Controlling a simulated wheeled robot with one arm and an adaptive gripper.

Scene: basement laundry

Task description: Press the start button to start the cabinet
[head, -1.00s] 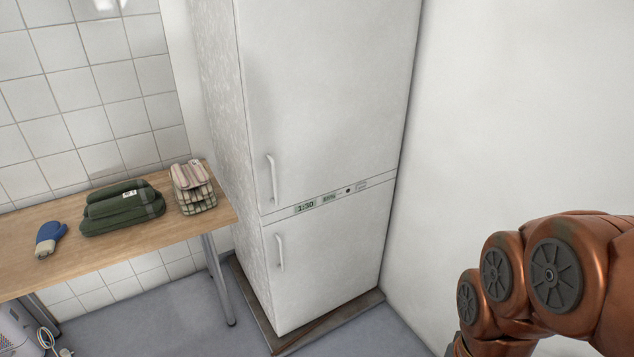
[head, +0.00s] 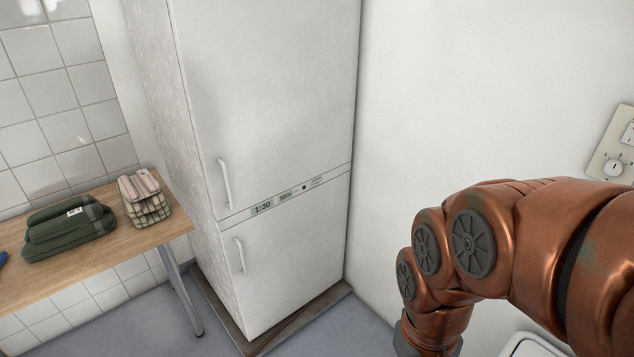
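The tall white cabinet (head: 270,90) stands in the corner, with an upper and a lower door, each with a vertical handle on its left side. A narrow control strip (head: 325,174) runs between the doors. It has a display (head: 262,208) reading 1:30, small markings and a small dark round button (head: 304,187). Whether this is the start button cannot be read. My copper-coloured arm is at the right, apart from the cabinet. My gripper is outside the picture.
A wooden table (head: 95,222) left of the cabinet holds a green folded bundle (head: 66,232) and a plaid pouch (head: 143,198). A wall panel with a dial (head: 614,166) is at the right edge. A white object (head: 533,346) shows at the bottom right. Some floor is clear before the cabinet.

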